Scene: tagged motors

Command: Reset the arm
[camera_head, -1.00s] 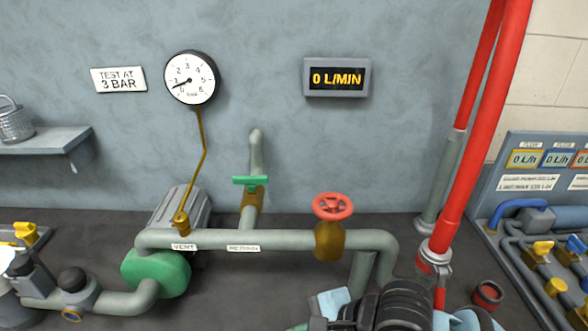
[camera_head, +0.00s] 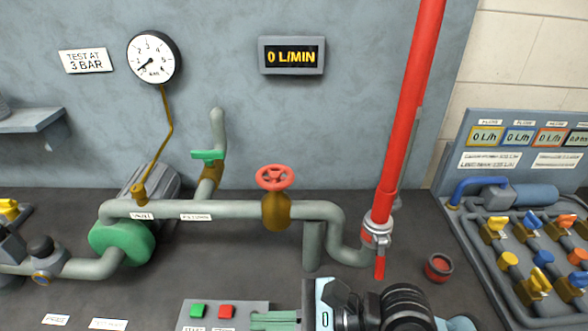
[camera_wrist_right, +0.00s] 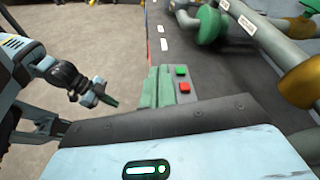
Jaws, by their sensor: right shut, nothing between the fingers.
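My right arm (camera_head: 385,310) comes in at the bottom of the head view. Its green-fingered gripper (camera_head: 272,320) points left, shut and empty, in front of the grey button box. In the right wrist view the green fingers (camera_wrist_right: 160,88) also show, close beside the box's buttons. My left arm and its small dark-green-tipped gripper (camera_wrist_right: 105,98) show at the left of the right wrist view, over the floor. Whether that gripper is open is too small to tell.
The button box (camera_head: 250,308) has a green and a red button. Behind it runs a grey pipe (camera_head: 235,208) with a red handwheel (camera_head: 275,177). A red upright pipe (camera_head: 408,110) stands at right, near a small red cup (camera_head: 438,267) and a valve panel (camera_head: 535,215).

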